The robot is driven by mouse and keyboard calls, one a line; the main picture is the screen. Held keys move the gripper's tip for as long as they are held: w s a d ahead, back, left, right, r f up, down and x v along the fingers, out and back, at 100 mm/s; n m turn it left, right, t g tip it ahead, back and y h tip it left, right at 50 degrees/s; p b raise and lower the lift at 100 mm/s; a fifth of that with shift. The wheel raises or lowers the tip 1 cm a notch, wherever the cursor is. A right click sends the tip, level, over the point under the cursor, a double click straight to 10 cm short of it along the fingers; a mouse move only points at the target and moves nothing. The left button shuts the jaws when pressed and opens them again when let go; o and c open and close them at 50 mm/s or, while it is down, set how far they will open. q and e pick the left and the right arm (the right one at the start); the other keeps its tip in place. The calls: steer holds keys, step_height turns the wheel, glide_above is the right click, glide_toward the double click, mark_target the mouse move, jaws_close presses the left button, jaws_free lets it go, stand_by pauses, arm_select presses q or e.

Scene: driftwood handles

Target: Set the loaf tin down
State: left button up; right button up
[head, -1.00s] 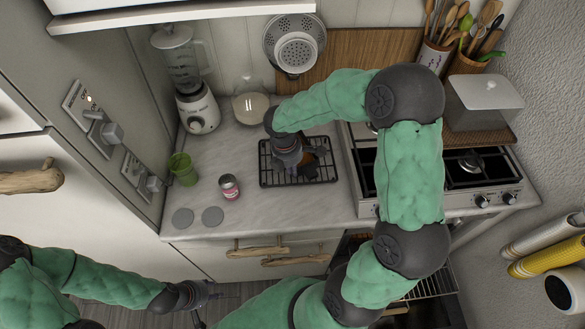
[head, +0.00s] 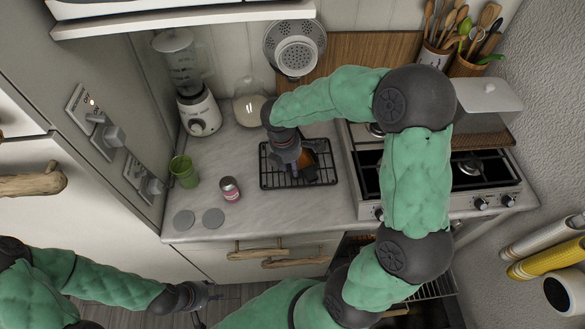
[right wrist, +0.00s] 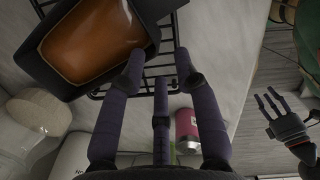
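The dark loaf tin (right wrist: 88,78) holds a brown loaf (right wrist: 92,45) and sits on the black wire rack (right wrist: 165,57). In the head view the tin (head: 309,160) is partly hidden behind my right gripper (head: 287,168). In the right wrist view my right gripper (right wrist: 160,68) has its fingers spread beside the tin's corner, with rack and counter showing between them. One finger overlaps the tin's edge; I cannot tell whether it touches. My left gripper (head: 205,294) is low at the left, empty, its fingers spread in the right wrist view (right wrist: 270,104).
A pink-labelled can (head: 230,189), a green cup (head: 184,172) and two grey discs (head: 213,219) stand left of the rack. A blender (head: 196,105) and a glass jar (head: 250,106) are behind. The gas stove (head: 440,170) is at the right.

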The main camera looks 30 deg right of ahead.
step_height(320, 180, up, 8)
steer(key=a+p, duration=0.1)
steer(key=shift+w+r, duration=0.15)
steer(key=shift+r, duration=0.05)
steer(key=shift+a+f, duration=0.1)
